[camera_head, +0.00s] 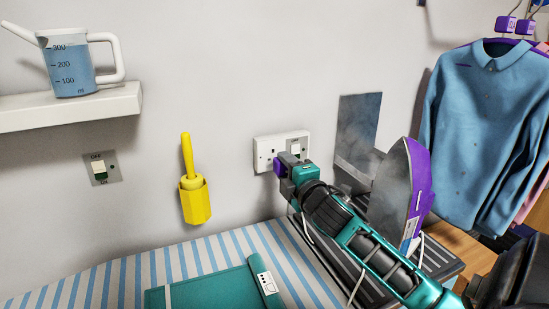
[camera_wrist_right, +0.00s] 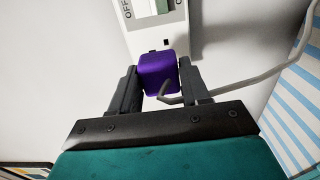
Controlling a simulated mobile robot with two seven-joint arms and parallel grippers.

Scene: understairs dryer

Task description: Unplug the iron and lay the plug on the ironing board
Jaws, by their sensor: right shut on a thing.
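The purple plug (camera_head: 279,169) is at the white wall socket (camera_head: 264,152), against its lower left face. My right gripper (camera_head: 285,171) is shut on the plug. In the right wrist view the plug (camera_wrist_right: 158,74) sits between both fingers, below the socket plate (camera_wrist_right: 150,22), and its grey cord (camera_wrist_right: 232,88) runs off to the right. I cannot tell whether its pins are in the socket. The iron (camera_head: 412,190), grey-soled with a purple body, stands upright at the right, partly behind my right arm. The blue-and-white striped ironing board (camera_head: 110,283) lies below. My left gripper is out of view.
A teal folded cloth (camera_head: 210,291) lies on the board. A yellow holder (camera_head: 195,200) and a switch (camera_head: 100,169) are on the wall. A jug (camera_head: 72,65) stands on a shelf (camera_head: 60,108). Blue shirts (camera_head: 480,120) hang at the right.

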